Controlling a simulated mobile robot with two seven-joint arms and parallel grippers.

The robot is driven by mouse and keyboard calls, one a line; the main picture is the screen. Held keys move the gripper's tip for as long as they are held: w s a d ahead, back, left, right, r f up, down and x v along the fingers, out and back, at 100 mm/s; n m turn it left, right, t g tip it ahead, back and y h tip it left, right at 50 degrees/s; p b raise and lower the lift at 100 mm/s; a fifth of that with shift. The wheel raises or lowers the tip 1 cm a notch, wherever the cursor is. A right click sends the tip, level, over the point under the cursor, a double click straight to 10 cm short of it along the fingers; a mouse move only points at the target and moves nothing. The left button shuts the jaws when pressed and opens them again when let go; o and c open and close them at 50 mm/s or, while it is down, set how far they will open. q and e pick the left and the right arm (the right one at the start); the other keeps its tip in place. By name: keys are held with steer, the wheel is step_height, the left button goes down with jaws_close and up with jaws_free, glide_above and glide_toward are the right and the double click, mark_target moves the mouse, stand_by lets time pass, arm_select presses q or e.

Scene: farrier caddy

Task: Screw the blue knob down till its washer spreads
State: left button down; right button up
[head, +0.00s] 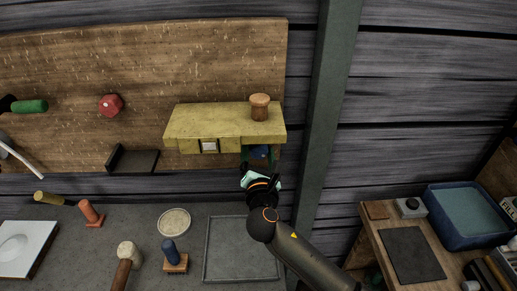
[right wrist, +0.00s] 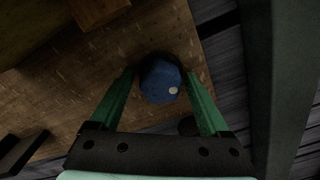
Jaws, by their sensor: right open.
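The blue knob (right wrist: 160,82) sits against the wooden board, with a pale dot on its face. In the right wrist view it lies between the two green fingers of my right gripper (right wrist: 161,78). The fingers are open, with a gap on both sides of the knob. My left gripper is not in view.
The yellow shelf (head: 225,121) juts out just above, carrying a brown wooden piece (head: 260,107). A red knob (head: 110,104) is on the board at left. A green post (head: 326,110) stands to the right. A bench below holds a mallet (head: 126,256) and a brush (head: 171,256).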

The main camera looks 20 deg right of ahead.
mark_target(259, 154)
steer(key=shift+v, duration=2.55)
steer(key=shift+f, duration=0.1)
